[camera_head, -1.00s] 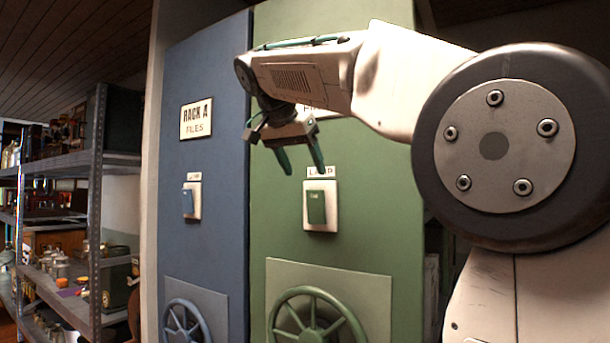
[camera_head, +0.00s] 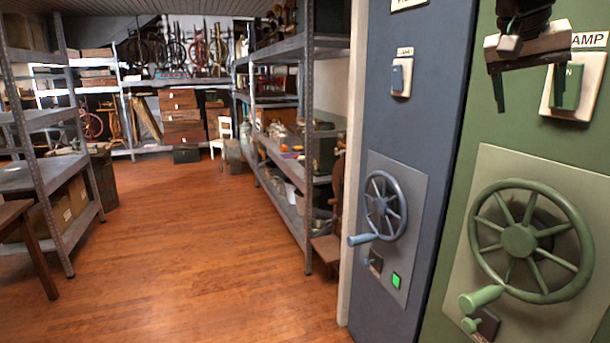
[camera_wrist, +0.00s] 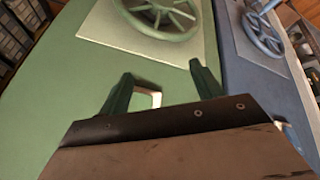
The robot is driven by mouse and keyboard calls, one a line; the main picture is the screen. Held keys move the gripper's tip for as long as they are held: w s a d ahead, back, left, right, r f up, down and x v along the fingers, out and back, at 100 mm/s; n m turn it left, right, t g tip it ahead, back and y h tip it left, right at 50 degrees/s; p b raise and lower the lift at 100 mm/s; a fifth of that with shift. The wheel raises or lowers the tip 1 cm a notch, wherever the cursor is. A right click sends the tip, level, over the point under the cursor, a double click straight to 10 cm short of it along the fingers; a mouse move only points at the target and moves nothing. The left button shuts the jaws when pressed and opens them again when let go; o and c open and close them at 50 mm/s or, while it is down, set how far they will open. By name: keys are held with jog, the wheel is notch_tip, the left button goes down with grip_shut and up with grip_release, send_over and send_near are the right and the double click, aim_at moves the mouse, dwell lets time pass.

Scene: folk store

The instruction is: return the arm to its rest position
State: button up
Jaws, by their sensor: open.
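My gripper (camera_head: 530,88) shows at the top right of the head view, in front of the green cabinet (camera_head: 450,250). Its two fingers point down and stand apart, with nothing between them. In the wrist view my gripper (camera_wrist: 160,85) has its green fingers spread, with the green cabinet (camera_wrist: 60,110) behind them. A lamp switch (camera_head: 567,87) with a green rocker is just right of and partly behind the gripper. Most of my arm is outside the head view.
The green handwheel (camera_head: 518,241) with its handle sticks out below the gripper. A blue cabinet (camera_head: 420,130) with a blue handwheel (camera_head: 385,206) and a lit green button (camera_head: 397,281) stands beside it. Metal shelves (camera_head: 306,130) line the aisle. The wooden floor (camera_head: 190,260) is open.

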jog(key=s+a+f+n+y, duration=0.2)
jog(key=s+a+f, duration=0.3)
jog(key=s+f, duration=0.7)
jog(key=s+a+f+n+g+y, duration=0.1)
jog(key=s+a+f+n+y, duration=0.2)
jog(key=s+f, duration=0.9)
jog(key=a+f+n, duration=0.2)
jog(key=a+f, duration=0.1)
jog(key=shift+s+f, duration=0.35)
jog(key=shift+s, duration=0.05)
